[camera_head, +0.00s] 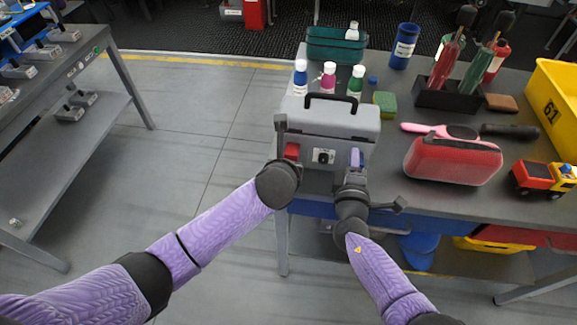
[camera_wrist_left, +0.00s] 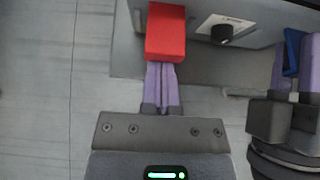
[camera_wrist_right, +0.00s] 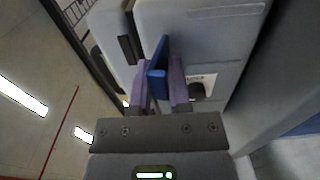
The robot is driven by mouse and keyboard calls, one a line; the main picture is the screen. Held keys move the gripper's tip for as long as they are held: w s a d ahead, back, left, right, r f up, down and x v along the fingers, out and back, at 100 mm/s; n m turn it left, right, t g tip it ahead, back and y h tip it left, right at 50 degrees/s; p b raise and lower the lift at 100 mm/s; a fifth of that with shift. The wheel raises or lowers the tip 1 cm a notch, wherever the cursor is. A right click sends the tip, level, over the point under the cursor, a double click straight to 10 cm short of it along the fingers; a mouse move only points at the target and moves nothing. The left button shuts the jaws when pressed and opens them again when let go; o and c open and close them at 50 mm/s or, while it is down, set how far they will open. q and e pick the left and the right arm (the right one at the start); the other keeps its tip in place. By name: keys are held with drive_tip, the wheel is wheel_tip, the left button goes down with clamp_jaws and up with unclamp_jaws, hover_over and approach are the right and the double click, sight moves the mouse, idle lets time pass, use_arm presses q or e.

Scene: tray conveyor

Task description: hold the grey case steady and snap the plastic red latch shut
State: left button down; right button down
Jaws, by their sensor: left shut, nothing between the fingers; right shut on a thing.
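The grey case (camera_head: 338,118) stands upright at the table's near edge, with a black handle on top and a black knob on its front. The red latch (camera_head: 291,151) is at the front's left side; it is a red block in the left wrist view (camera_wrist_left: 166,32). My left gripper (camera_wrist_left: 162,70) is shut and empty, its fingertips at the latch's lower edge; I cannot tell if they touch. My right gripper (camera_wrist_right: 158,88) is shut on the blue latch (camera_wrist_right: 157,62) at the front's right side. Whether the red latch lies flat is unclear.
Bottles (camera_head: 328,80) and a green sponge (camera_head: 385,104) stand behind the case. A red case (camera_head: 452,160), a pink brush (camera_head: 440,130) and a toy truck (camera_head: 540,178) lie to the right. A yellow crate (camera_head: 556,100) stands at far right.

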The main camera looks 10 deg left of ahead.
sight(290, 156)
use_arm(q)
drive_tip(key=shift+r+g, duration=0.3)
drive_tip(key=shift+g, duration=0.1)
drive_tip(key=r+g, duration=0.1)
drive_tip(key=g, duration=0.1)
drive_tip(key=w+r+g, duration=0.1)
drive_tip(key=g, duration=0.1)
drive_tip(key=shift+r, duration=0.2)
drive_tip(key=shift+w+r, duration=0.35)
drive_tip(key=shift+r, duration=0.25)
drive_tip(key=shift+w+r, duration=0.4)
drive_tip(key=shift+w, duration=0.05)
drive_tip(key=shift+r, duration=0.15)
drive_tip(key=shift+r, duration=0.65)
